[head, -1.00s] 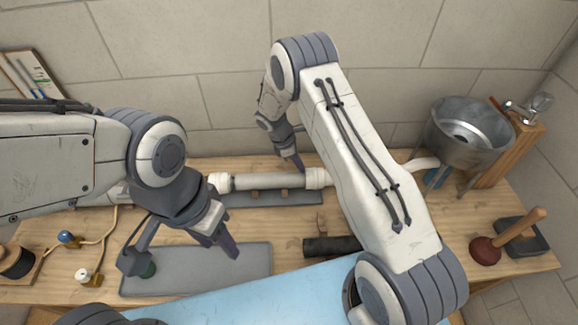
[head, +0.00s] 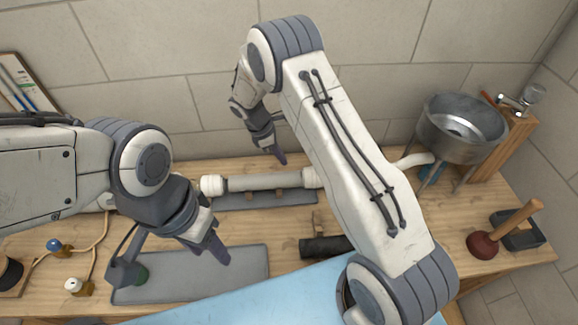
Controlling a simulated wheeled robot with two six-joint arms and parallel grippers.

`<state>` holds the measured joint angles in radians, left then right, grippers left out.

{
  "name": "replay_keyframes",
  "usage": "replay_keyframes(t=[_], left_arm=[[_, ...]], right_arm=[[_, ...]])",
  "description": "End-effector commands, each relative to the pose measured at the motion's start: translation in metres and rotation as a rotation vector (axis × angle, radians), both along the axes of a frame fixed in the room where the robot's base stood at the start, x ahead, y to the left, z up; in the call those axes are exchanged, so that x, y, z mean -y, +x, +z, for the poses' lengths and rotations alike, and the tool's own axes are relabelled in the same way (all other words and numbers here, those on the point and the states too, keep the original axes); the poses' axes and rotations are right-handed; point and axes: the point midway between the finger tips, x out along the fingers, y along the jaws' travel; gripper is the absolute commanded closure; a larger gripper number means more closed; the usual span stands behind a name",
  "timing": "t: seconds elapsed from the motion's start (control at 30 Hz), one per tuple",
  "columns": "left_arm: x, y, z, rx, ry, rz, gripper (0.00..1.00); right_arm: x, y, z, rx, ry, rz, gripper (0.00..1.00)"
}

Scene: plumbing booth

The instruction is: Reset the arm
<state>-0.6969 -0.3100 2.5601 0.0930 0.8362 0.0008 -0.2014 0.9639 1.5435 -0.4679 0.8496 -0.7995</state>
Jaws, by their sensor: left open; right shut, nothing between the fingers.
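My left gripper (head: 172,262) is open and empty above the grey mat (head: 235,276) at the left front of the bench. A small green thing (head: 141,275) shows on the mat beside one of its fingers. My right gripper (head: 280,157) is shut and empty. It hangs above the back of the white pipe (head: 265,182), apart from it as far as I can tell. The pipe has white end fittings and lies on supports on a dark grey base (head: 265,202). My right forearm hides part of the bench behind it.
A metal sink bowl (head: 460,128) stands on legs at the back right, near a tap (head: 519,101). A plunger (head: 484,244) and dark tray (head: 521,228) are at the right. A black cylinder (head: 325,246) lies mid-bench. Valves with tubing (head: 76,285) are at left.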

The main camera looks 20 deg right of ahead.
Motion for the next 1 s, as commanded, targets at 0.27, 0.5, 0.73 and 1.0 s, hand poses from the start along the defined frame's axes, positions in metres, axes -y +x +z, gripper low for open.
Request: replay_keyframes(t=[0.27, 0.5, 0.73, 1.0], left_arm=[[0.0, 0.0, -0.013, 0.0, 0.0, -0.001, 0.5], [0.0, 0.0, -0.014, 0.0, 0.0, -0.001, 0.5], [0.0, 0.0, -0.014, 0.0, 0.0, -0.001, 0.5], [0.0, 0.0, -0.014, 0.0, 0.0, -0.001, 0.5]], right_arm=[[-0.019, 0.004, 0.042, 0.003, 0.001, 0.002, 1.0], [-0.022, 0.004, 0.052, -0.001, 0.001, 0.002, 1.0], [-0.048, -0.019, 0.085, 0.047, 0.041, -0.057, 1.0], [-0.112, -0.134, 0.165, 0.158, 0.197, -0.304, 1.0]])
